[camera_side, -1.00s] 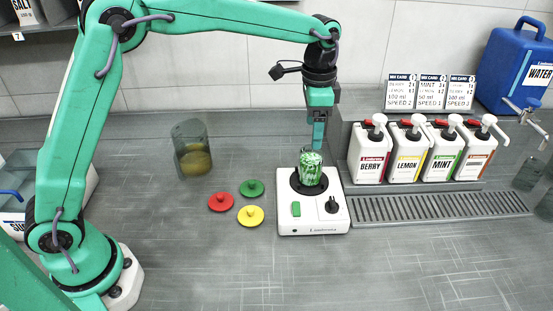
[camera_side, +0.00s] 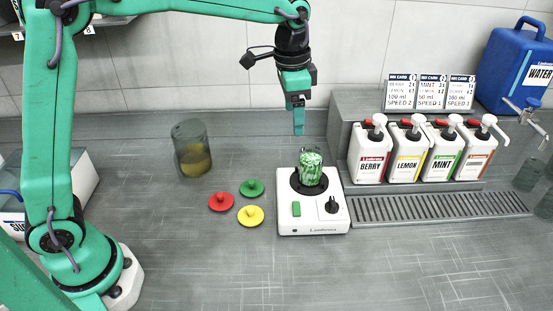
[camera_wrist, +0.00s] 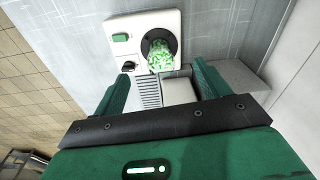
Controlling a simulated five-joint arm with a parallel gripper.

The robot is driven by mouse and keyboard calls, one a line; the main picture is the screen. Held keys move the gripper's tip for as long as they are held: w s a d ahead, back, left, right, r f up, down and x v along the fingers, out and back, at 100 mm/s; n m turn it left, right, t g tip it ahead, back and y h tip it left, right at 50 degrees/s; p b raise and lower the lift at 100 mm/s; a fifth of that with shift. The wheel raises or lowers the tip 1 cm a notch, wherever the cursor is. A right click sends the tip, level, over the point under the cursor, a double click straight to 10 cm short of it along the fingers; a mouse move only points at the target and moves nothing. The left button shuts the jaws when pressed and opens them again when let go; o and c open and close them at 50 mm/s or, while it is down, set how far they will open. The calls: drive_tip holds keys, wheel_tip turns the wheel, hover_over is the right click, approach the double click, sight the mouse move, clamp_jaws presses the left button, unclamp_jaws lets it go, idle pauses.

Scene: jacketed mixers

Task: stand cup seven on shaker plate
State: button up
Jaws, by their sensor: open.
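A clear cup with green and white contents (camera_side: 310,167) stands upright on the dark round plate of the white shaker (camera_side: 314,217). I cannot read a number on it. The cup (camera_wrist: 160,57) and the shaker (camera_wrist: 143,22) also show in the wrist view, ahead of my fingers. My gripper (camera_side: 298,130) is above and slightly left of the cup, apart from it and pointing down. In the wrist view its two fingers (camera_wrist: 160,78) are spread with nothing held between them.
Red (camera_side: 221,201), green (camera_side: 252,188) and yellow (camera_side: 251,215) lids lie left of the shaker. A glass with brownish liquid (camera_side: 193,160) stands behind them. Pump bottles (camera_side: 409,150) and a drip grate (camera_side: 440,206) are at right. The front counter is clear.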

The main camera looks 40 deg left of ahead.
drive_tip(key=s+a+r+n+t, duration=0.1)
drive_tip(key=s+a+r+n, duration=0.15)
drive_tip(key=s, duration=0.35)
drive_tip(key=s+a+r+n+t, duration=0.1)
drive_tip(key=s+a+r, duration=0.1)
drive_tip(key=s+a, duration=0.25)
drive_tip(key=s+a+f+n+t, duration=0.1)
drive_tip(key=s+a+n, duration=0.1)
drive_tip(key=s, duration=0.5)
drive_tip(key=s+a+f+n+t, duration=0.1)
drive_tip(key=s+a+f+n, duration=0.1)
drive_tip(key=s, duration=0.5)
drive_tip(key=shift+t, duration=0.4)
